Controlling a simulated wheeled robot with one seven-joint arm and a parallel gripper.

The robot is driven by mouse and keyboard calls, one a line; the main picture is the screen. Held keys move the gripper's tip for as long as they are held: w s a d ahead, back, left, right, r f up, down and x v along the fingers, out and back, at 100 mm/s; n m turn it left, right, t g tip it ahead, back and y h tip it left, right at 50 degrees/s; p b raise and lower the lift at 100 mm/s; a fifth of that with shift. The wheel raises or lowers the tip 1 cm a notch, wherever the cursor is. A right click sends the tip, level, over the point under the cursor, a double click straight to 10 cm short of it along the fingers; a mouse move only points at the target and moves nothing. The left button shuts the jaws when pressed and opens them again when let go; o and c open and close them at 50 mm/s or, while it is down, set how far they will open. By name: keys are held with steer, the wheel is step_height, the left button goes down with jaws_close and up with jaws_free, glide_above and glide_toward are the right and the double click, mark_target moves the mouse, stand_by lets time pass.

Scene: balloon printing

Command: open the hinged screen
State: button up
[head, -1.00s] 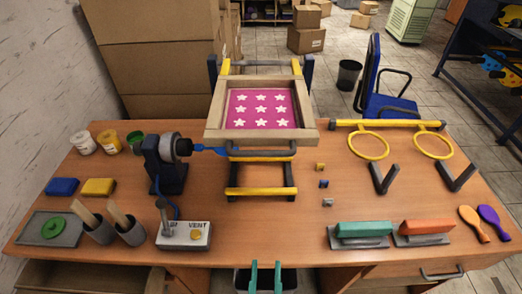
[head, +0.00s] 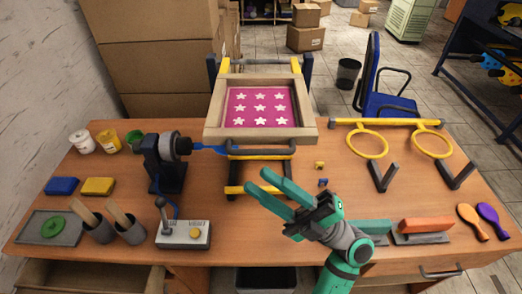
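The hinged screen is a pale wooden frame (head: 214,121) around a pink panel (head: 244,100) with white stars. It sits at the back middle of the table, on a dark stand with yellow bars (head: 241,190). A grey bar runs along the screen's near edge (head: 262,152). My gripper (head: 257,180) is over the table in front of the screen, to the right of the stand's lower front. Its two green fingers are apart with nothing between them, pointing up and left toward the stand. The fingers appear clear of the screen.
A dark clamp device (head: 166,163) with a blue nozzle reaches toward the stand from the left. Two yellow rings (head: 368,145) are at the right. Squeegees (head: 424,226) lie at the front right, partly behind my arm.

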mark_target(271, 154)
steer(key=w+d+r+g+h, duration=0.1)
steer(key=w+d+h, duration=0.4)
steer(key=d+h, duration=0.35)
steer(key=shift+m+y, duration=0.25)
steer(key=shift+m, duration=0.15)
steer(key=x, duration=1)
steer(key=shift+w+a, duration=0.1)
steer(key=shift+c, duration=0.7)
jaws_close()
